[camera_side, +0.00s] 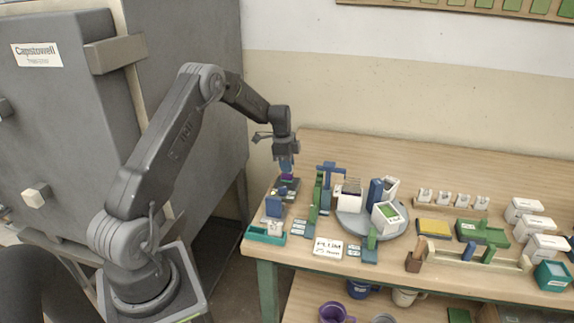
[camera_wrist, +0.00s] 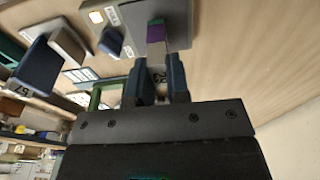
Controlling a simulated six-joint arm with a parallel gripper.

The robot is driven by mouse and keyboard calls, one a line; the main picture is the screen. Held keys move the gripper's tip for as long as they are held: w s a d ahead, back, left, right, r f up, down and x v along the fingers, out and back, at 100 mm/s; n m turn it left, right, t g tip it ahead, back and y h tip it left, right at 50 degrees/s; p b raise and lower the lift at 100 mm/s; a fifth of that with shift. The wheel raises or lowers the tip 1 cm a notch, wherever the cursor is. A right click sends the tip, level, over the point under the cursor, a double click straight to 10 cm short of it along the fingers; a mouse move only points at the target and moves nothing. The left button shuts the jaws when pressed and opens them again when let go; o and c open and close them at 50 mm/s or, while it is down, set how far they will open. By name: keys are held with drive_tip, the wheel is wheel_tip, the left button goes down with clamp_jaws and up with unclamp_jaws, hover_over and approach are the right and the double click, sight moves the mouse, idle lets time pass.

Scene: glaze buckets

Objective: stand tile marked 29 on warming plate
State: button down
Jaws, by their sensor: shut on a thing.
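My gripper (camera_side: 286,164) is shut on a tile (camera_side: 287,177) at the left end of the table. In the wrist view my gripper (camera_wrist: 160,80) has its two blue fingers on either side of the tile (camera_wrist: 156,50). The tile is pale with a purple and green far end, and the mark on it looks like 29, partly hidden between the fingers. A dark grey slab (camera_side: 290,188), seemingly the warming plate, lies under the tile; it also shows in the wrist view (camera_wrist: 180,22). I cannot tell whether the tile touches it.
Green and blue stands (camera_side: 317,195) are close on the right. A grey turntable (camera_side: 352,226) carries white boxes. A white card (camera_side: 328,249) lies near the front edge.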

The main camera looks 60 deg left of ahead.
drive_tip(key=shift+f, duration=0.3)
idle(0.4)
drive_tip(key=c, duration=1)
unclamp_jaws()
drive_tip(key=shift+r, duration=0.1)
drive_tip(key=shift+r, duration=3.4)
